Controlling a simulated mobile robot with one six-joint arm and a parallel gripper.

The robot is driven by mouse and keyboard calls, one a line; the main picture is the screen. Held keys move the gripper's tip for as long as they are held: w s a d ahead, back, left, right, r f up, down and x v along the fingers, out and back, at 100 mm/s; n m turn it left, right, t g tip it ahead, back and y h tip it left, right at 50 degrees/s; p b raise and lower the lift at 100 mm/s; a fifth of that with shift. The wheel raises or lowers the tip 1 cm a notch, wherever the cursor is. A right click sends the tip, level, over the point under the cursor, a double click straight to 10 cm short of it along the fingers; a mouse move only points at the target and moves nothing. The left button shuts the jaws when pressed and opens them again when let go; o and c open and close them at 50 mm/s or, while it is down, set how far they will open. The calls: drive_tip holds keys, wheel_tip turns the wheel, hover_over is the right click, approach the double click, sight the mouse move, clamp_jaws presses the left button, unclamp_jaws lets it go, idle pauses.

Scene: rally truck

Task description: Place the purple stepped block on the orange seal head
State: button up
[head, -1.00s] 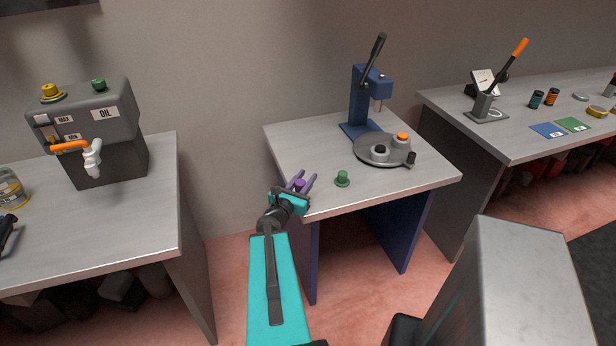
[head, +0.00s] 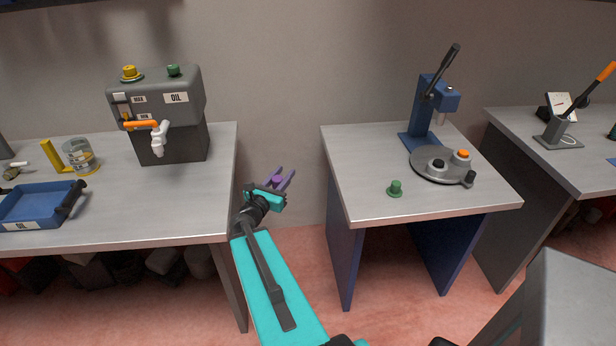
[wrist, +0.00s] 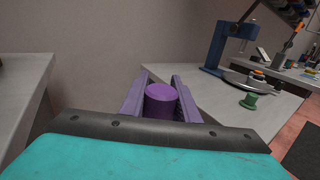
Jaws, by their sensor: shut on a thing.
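My gripper (head: 277,182) is shut on the purple stepped block (head: 276,181) and holds it in the air, over the gap between the left bench and the middle table. In the wrist view the purple block (wrist: 161,100) sits upright between the purple fingers, and its lower part is hidden. The orange seal head (head: 463,154) appears as a small orange cap on a grey post on the round turntable (head: 426,174), at the right of the middle table. My gripper is well to the left of it.
A green stepped block (head: 395,188) stands near the front left of the middle table (head: 360,165). A blue lever press (head: 428,105) stands behind the turntable. The left bench (head: 185,195) carries the oil dispenser (head: 160,110) and a blue tray (head: 38,205).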

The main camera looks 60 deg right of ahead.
drive_tip(key=w+a+r+n+t, duration=0.1)
drive_tip(key=w+a, duration=0.4)
drive_tip(key=a, duration=0.3)
drive_tip(key=w+a+r+n+t, duration=0.1)
drive_tip(key=w+a+t, duration=0.1)
drive_tip(key=w+a, duration=0.3)
drive_tip(key=w+a+n+t+y, duration=0.1)
drive_tip(key=w+a, duration=0.5)
drive_tip(key=a, duration=0.5)
drive_tip(key=shift+w+a+r, duration=0.1)
drive_tip(key=shift+a+r, duration=0.1)
drive_tip(key=shift+r, duration=0.2)
drive_tip(key=w+a+n+t+y, duration=0.1)
drive_tip(key=a+t, duration=0.1)
drive_tip(key=a, duration=1.2)
drive_tip(key=w+a+r+n+t+y+b, duration=0.1)
drive_tip(key=w+a+n+t, duration=0.1)
drive_tip(key=a, duration=1.2)
drive_tip(key=shift+a+r+y, duration=0.25)
drive_tip(key=shift+y, duration=0.05)
drive_tip(key=shift+t, duration=0.4)
